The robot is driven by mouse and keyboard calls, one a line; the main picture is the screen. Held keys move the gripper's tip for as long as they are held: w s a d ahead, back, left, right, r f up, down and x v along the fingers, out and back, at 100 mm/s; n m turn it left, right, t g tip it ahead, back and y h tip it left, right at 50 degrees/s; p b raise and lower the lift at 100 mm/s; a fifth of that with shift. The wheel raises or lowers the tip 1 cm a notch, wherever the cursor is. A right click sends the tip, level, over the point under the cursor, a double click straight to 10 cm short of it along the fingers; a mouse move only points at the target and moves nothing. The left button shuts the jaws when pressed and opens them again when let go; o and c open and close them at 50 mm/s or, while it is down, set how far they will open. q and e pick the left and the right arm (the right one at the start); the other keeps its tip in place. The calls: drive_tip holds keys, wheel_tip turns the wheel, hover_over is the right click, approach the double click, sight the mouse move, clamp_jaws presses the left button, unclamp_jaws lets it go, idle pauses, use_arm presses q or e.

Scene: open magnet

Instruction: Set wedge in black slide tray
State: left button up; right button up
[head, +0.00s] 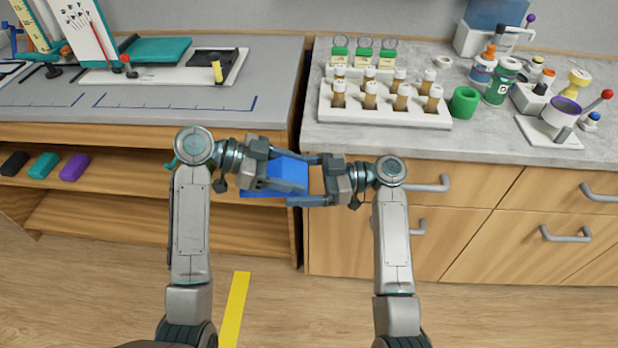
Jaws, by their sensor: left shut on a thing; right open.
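A blue block (288,172), which may be the wedge, is in my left gripper (282,171), held in the air in front of the counters. My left gripper is shut on it. My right gripper (300,180) faces it from the right, open, with its fingers reaching along the block's far and near sides; I cannot tell whether they touch it. A black tray-like piece (205,57) lies on a white board at the back of the left counter, with a yellow upright piece (217,72) at its front. I cannot tell for sure that this is the black slide tray.
The grey left counter (150,105) is clear at its front, with blue marked lines. A teal pad (157,50) lies behind. Coloured blocks (44,165) sit on the shelf below left.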

drive_tip(key=c, duration=1)
use_arm(q)
drive_tip(key=o, duration=1)
drive_tip(key=shift+s, duration=0.1)
drive_tip(key=shift+c, duration=0.2)
drive_tip(key=shift+o, duration=0.5)
use_arm(e)
drive_tip(key=shift+c, duration=1.1)
